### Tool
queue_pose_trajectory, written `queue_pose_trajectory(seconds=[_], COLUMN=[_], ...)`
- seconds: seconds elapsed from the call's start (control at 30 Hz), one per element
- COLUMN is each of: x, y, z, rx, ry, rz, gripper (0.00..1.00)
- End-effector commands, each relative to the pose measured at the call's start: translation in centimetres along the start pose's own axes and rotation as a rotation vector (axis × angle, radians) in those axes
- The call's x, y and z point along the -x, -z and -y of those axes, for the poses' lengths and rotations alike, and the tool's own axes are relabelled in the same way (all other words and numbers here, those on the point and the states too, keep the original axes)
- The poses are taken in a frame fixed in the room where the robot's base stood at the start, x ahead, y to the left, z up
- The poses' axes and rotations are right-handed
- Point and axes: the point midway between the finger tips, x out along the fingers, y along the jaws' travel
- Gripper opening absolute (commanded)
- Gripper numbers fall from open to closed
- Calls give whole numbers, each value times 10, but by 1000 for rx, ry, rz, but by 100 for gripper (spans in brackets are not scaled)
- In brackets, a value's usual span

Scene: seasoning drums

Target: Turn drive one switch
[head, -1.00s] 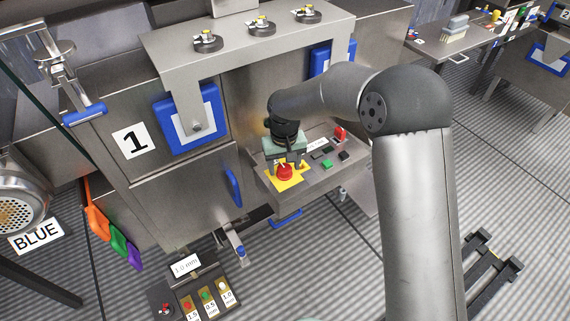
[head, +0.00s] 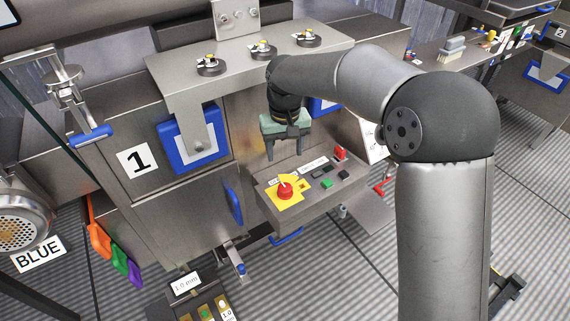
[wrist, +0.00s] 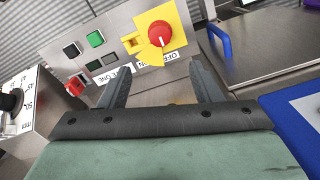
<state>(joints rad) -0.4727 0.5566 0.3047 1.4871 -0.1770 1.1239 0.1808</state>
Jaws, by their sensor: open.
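The drive one switch is a red rotary knob (head: 286,190) on a yellow plate, at the left end of a grey control panel (head: 330,192). In the wrist view the red knob (wrist: 161,34) sits on its yellow plate (wrist: 180,18) beyond my fingers, above a label partly reading OFF and ON. My gripper (head: 284,155) is open and empty, fingers pointing down, above and behind the knob and apart from it. In the wrist view my gripper's fingers (wrist: 160,83) are spread, with the knob past the gap between their tips.
The panel also has green and black buttons (head: 327,183) and a small red switch (head: 341,153). A steel cabinet marked 1 (head: 136,160) with a blue handle (head: 233,205) stands left. A steel shelf with several round knobs (head: 262,50) overhangs behind my gripper.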

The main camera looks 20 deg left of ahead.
Motion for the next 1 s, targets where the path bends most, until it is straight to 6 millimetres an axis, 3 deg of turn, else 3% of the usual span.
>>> queue_pose_trajectory(seconds=[0.1,0.23,0.8,0.9,1.0], x=[21,33,38,50,74], y=[0,0,-1,-12,-44], z=[0,0,-1,-15,-47], rx=[0,0,-2,-22,-69], ry=[0,0,-1,-11,-29], rz=[-3,-2,-1,-2,-3], gripper=[58,58,58,58,58])
